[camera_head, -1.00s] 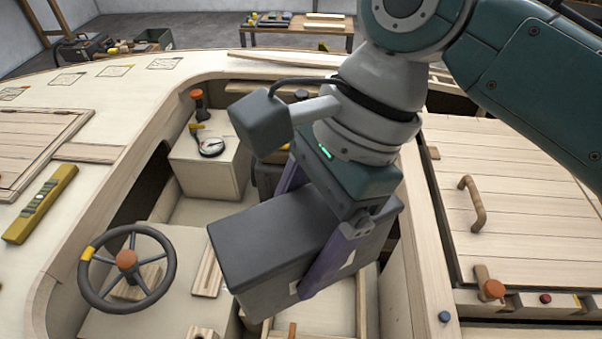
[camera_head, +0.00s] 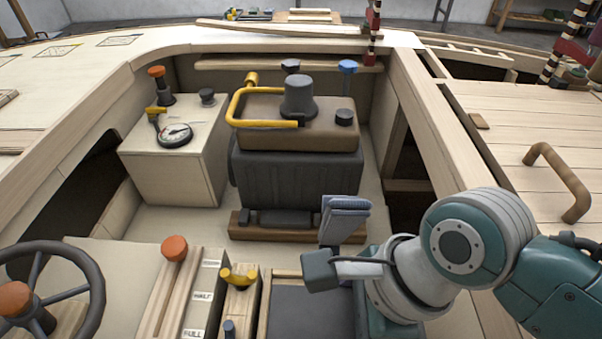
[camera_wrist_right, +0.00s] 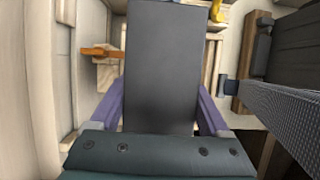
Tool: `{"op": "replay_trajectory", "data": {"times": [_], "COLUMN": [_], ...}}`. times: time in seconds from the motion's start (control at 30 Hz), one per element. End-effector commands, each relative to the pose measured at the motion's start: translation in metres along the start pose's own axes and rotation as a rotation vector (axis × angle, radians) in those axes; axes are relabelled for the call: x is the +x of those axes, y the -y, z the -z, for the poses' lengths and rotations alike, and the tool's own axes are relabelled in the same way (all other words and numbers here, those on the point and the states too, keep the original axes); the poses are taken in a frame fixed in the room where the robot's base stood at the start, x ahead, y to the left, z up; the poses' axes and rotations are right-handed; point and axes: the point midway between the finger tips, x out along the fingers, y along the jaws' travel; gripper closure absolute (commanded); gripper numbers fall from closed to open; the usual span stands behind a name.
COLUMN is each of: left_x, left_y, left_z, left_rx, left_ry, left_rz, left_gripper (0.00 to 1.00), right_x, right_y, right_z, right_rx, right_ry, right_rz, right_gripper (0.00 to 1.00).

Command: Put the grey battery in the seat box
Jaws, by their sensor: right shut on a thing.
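The grey battery, a dark grey box, fills the middle of the right wrist view (camera_wrist_right: 163,60). In the head view its dark flat face (camera_head: 305,318) shows at the bottom edge, inside the pale wooden rim of the seat box (camera_head: 264,306). My right gripper (camera_wrist_right: 163,100) is shut on the battery, with a purple finger on each side. In the head view the fingers are hidden behind my wrist. How deep the battery sits, and whether it touches the floor of the box, I cannot tell. My left gripper is not in view.
An engine (camera_head: 297,165) with a yellow rail stands behind the box. A lever with an orange knob (camera_head: 174,248), a yellow cleat (camera_head: 239,277) and a steering wheel (camera_head: 50,290) are to the left. A planked deck with a wooden handle (camera_head: 558,182) lies to the right.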

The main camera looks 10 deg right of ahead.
Motion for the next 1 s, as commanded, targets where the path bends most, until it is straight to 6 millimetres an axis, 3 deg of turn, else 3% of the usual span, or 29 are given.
{"op": "replay_trajectory", "data": {"times": [0.03,0.1,0.33,0.63,0.83,1.0], "left_x": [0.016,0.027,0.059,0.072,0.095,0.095], "left_y": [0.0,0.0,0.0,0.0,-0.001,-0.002], "left_z": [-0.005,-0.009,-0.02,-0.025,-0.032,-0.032], "left_rx": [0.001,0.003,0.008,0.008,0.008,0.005], "left_ry": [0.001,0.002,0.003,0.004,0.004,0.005], "left_rz": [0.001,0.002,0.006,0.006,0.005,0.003], "left_gripper": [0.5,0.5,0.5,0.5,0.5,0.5], "right_x": [0.021,0.04,0.092,0.114,0.144,0.145], "right_y": [0.0,0.001,0.001,0.001,0.002,0.001], "right_z": [0.009,0.017,0.038,0.047,0.06,0.06], "right_rx": [-0.001,-0.001,-0.002,-0.002,-0.003,-0.003], "right_ry": [-0.002,-0.001,0.0,0.001,0.0,0.002], "right_rz": [-0.001,0.0,0.001,0.001,0.002,0.002], "right_gripper": [1.0,1.0,1.0,1.0,1.0,1.0]}}
